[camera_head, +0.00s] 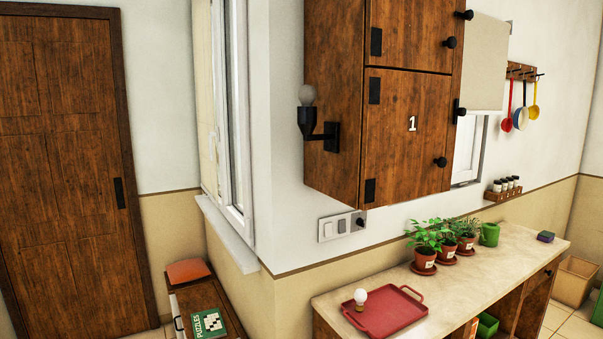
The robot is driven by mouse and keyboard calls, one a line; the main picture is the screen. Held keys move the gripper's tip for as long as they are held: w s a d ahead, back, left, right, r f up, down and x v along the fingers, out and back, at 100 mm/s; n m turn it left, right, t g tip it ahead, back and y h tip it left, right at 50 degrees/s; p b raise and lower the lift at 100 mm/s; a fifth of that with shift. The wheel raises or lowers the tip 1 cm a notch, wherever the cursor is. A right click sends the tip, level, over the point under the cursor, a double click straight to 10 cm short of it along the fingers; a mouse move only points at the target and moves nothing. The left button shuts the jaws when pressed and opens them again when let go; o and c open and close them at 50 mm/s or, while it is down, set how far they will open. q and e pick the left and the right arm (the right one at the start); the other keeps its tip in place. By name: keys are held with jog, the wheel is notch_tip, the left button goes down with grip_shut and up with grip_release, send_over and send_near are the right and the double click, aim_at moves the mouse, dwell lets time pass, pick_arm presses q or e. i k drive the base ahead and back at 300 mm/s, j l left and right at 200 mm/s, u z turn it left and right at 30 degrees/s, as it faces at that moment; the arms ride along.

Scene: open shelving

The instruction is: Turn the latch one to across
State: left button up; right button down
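A wooden wall cabinet door marked 1 (405,125) is closed, in the middle right of the head view. A small black fitting (459,111) sits at its right edge, above the round black knob (440,162); it looks like the latch. Its dark part appears upright, but it is too small to tell its exact turn. A similar black fitting (465,15) is higher up, by the upper door (415,33). Neither of my grippers shows in this view.
A wall lamp (318,128) juts from the cabinet's left side. Below, a counter (340,300) holds a red tray (390,314), a light bulb (360,298) and potted plants (425,256). An open window (230,120) is at left. The space before the door looks clear.

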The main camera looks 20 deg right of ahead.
aim_at(460, 112)
jog(key=z, duration=1.4)
